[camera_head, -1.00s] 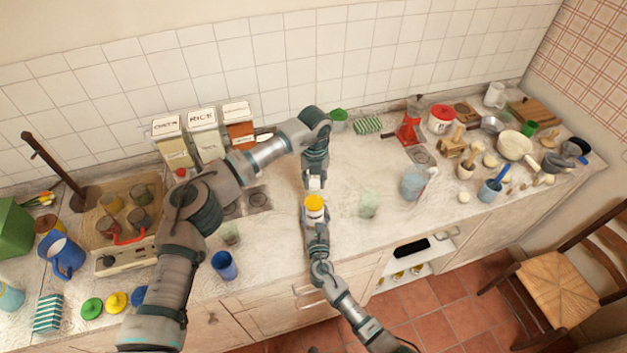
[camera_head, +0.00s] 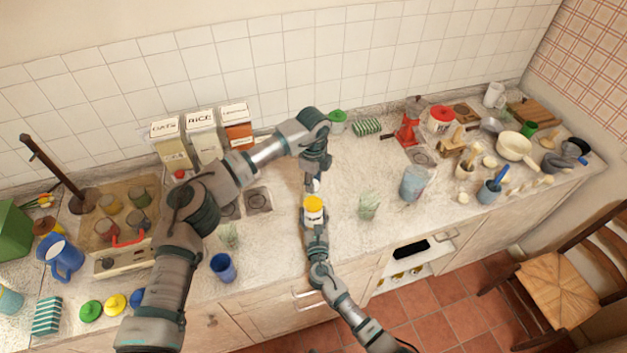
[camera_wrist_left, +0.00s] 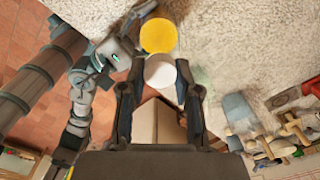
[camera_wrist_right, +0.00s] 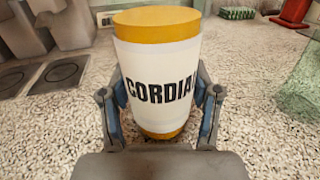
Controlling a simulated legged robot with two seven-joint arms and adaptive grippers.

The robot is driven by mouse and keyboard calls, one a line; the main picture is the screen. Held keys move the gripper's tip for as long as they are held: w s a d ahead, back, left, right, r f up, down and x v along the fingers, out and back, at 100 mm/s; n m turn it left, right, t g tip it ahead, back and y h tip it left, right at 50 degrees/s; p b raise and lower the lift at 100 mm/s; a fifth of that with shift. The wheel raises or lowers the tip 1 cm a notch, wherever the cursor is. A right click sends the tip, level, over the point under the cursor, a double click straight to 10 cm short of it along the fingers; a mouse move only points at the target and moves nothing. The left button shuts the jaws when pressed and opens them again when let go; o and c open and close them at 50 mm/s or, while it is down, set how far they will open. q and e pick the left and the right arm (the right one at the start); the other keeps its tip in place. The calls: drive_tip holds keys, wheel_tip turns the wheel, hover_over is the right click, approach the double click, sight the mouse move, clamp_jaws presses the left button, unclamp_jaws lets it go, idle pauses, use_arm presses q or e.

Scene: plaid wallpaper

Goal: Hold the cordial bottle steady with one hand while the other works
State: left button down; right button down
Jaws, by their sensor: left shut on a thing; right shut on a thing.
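The cordial bottle (camera_wrist_right: 158,85) has a yellow top and base and a white label reading CORDIAL. It stands upright between the fingers of my right gripper (camera_wrist_right: 160,110), which is shut on it. In the head view its yellow top (camera_head: 314,203) shows near the counter's front edge. My left gripper (camera_head: 316,183) is just behind the bottle, pointing down. In the left wrist view it is shut on a small white round piece (camera_wrist_left: 160,71), close to the bottle's yellow top (camera_wrist_left: 158,36). Whether the white piece touches the bottle is unclear.
A greenish glass (camera_head: 368,206) stands right of the bottle, with a bluish jug (camera_head: 413,183) beyond it. A blue cup (camera_head: 223,267) is at the front left. Canisters (camera_head: 201,137) stand by the wall behind my left arm. Bare counter lies between bottle and glass.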

use_arm(q)
drive_tip(key=shift+r, duration=0.2)
use_arm(e)
drive_tip(key=shift+f, duration=0.15)
use_arm(q)
drive_tip(key=shift+r, duration=0.9)
use_arm(e)
drive_tip(key=shift+s, duration=0.1)
use_arm(q)
drive_tip(key=shift+r, duration=2)
use_arm(e)
drive_tip(key=shift+c, duration=0.9)
unclamp_jaws()
